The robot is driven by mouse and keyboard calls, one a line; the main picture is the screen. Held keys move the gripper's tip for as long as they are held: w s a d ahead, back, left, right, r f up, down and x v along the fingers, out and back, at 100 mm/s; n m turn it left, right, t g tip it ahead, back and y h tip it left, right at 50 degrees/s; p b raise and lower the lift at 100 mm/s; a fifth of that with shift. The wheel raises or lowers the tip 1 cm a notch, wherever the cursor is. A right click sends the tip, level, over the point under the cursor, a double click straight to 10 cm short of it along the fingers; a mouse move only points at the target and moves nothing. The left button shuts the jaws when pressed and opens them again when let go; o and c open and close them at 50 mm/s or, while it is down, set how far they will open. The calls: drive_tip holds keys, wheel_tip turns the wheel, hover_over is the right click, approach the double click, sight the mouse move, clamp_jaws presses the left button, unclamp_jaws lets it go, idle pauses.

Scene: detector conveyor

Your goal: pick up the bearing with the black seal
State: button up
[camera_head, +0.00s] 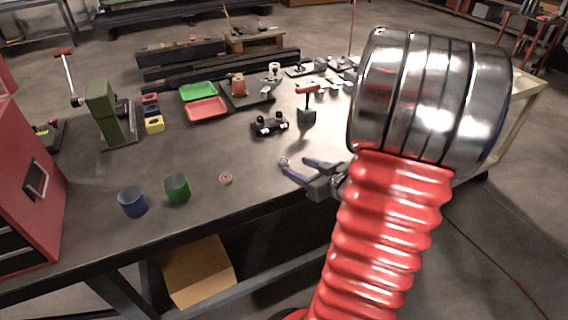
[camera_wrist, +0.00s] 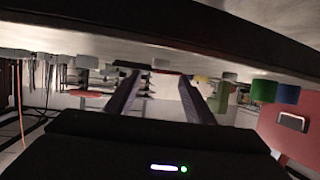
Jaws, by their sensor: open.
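A small round metal piece (camera_head: 284,161), which looks like a bearing, lies on the table at the tip of my gripper. The colour of its seal cannot be made out. My gripper (camera_head: 296,163) is open, with two purple fingers pointing left, low near the front of the table. In the upside-down wrist view its fingers (camera_wrist: 160,77) stand apart, with nothing clearly held.
A green cup (camera_head: 177,188) and a blue cup (camera_head: 132,202) stand front left, beside a red toolbox (camera_head: 32,185). Green (camera_head: 198,91) and red (camera_head: 207,108) trays lie farther back.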

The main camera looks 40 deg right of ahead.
sight(283, 160)
drive_tip(key=shift+w+f, duration=0.2)
drive_tip(key=shift+w, duration=0.3)
drive_tip(key=shift+x, duration=2.6)
drive_tip(key=c, duration=1.2)
drive_tip(key=shift+r, duration=0.1)
drive_tip(key=shift+r, duration=4.9)
